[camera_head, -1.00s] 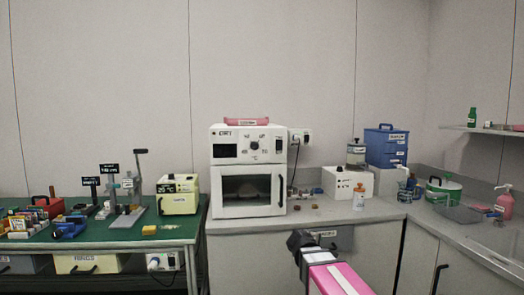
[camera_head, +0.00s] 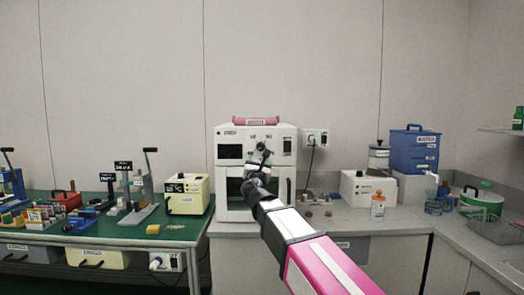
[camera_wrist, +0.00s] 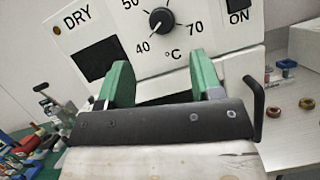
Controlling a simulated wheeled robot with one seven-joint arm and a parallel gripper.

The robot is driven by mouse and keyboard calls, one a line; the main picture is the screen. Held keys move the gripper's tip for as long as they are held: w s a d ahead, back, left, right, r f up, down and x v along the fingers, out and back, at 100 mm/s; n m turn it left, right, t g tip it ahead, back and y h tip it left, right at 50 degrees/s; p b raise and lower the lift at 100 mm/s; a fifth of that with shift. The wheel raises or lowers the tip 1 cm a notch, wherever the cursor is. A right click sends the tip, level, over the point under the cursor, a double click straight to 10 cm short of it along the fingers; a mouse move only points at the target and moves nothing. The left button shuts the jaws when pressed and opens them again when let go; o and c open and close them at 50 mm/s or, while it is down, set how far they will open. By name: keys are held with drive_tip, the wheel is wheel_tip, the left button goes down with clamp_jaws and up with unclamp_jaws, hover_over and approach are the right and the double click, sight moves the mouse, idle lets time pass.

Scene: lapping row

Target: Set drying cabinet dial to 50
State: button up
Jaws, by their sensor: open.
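The white drying cabinet (camera_head: 228,180) stands on the counter in the head view, with a dark window and a control panel on top. In the wrist view its panel shows a dark round dial (camera_wrist: 162,20), with 40 at lower left, 50 at upper left and 70 at right. A pale mark on the knob seems to point toward 40. My gripper (camera_wrist: 160,62) is open, its green fingers apart below the dial, with nothing between them. In the head view my arm reaches up in front of the cabinet and hides part of the panel and door.
The panel's dark DRY display (camera_wrist: 102,55) and ON switch (camera_wrist: 238,8) flank the dial. The cabinet's dark door handle (camera_wrist: 256,95) sticks out beside my right finger. A wall socket (camera_head: 316,138) and a white box (camera_head: 366,190) are to the right; a yellow unit (camera_head: 186,194) is left.

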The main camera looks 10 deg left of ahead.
sight(261, 148)
drive_tip(key=x, duration=1)
drive_tip(key=shift+d, duration=0.1)
drive_tip(key=shift+f, duration=0.1)
drive_tip(key=c, duration=0.9)
